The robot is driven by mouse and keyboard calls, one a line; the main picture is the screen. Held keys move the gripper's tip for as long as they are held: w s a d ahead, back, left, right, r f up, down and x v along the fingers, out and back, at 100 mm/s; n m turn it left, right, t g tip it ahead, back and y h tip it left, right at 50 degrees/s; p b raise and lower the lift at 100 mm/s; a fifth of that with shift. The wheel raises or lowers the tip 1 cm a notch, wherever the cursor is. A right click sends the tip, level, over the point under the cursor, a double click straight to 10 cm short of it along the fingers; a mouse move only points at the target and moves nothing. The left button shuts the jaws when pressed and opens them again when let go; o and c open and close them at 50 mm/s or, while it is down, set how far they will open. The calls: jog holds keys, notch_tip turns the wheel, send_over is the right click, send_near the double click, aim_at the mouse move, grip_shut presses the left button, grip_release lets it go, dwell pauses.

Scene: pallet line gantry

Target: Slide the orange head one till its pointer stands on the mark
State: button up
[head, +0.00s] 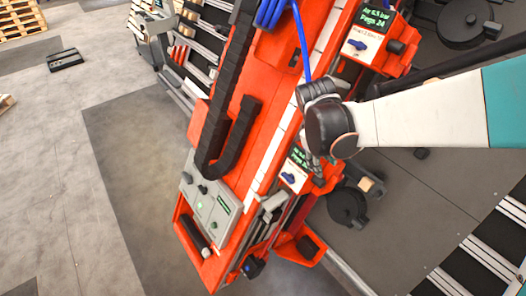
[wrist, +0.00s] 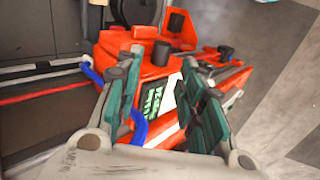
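An orange head (head: 291,176) with a green-lettered display and a blue knob sits low on the orange gantry beam (head: 240,110). In the wrist view the same kind of orange head (wrist: 160,72) and display lie between and beyond my fingers. A second orange head (head: 368,45) with a display sits higher up the beam. I cannot tell head numbers. My gripper (head: 317,165) is over the lower head; in the wrist view its green-padded fingers (wrist: 163,80) stand apart. A blue part (wrist: 138,127) shows beside the left finger; contact is unclear. I cannot make out the pointer or mark.
A grey control panel (head: 210,205) is on the beam's lower end. A black cable chain (head: 222,130) and blue hose (head: 303,40) run along the beam. Black round parts (head: 347,206) stand right of it. Open floor (head: 50,170) lies left.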

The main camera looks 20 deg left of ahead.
aim_at(322, 183)
jog(key=b+x, duration=0.2)
jog(key=x, duration=0.2)
jog(key=b+x, duration=0.3)
jog(key=x, duration=0.1)
jog(key=b+x, duration=0.2)
jog(key=x, duration=0.2)
jog(key=shift+s+a+f+b, duration=0.2)
jog(key=shift+s+f+b, duration=0.05)
jog(key=shift+b, duration=0.05)
